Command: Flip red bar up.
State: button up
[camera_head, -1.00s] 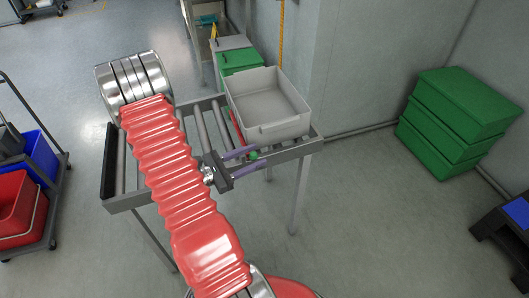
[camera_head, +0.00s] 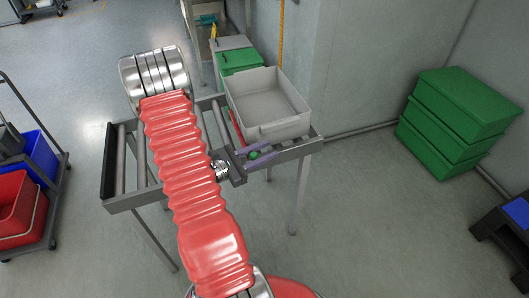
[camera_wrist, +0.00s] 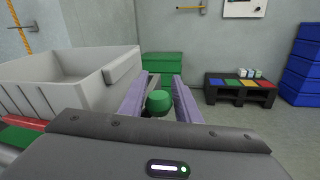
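A red bar (camera_head: 237,128) runs along the near left side of the grey tray on the roller table. In the wrist view a red strip (camera_wrist: 28,125) shows at the left, below the tray; much of it is hidden. A round green knob (camera_head: 253,155) sits at the table's edge, and it also shows in the wrist view (camera_wrist: 158,100). My gripper (camera_head: 273,148) has its two purple fingers apart, one on each side of the knob. I cannot tell whether they touch it.
The grey tray (camera_head: 270,127) stands right beside my gripper on the roller table (camera_head: 145,197). Green crates (camera_head: 455,125) are stacked by the wall at the right. A trolley with red and blue bins (camera_head: 25,205) stands at the left.

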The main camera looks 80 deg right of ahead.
grip_shut()
jog(key=shift+s+a, duration=0.1)
dwell(0.4)
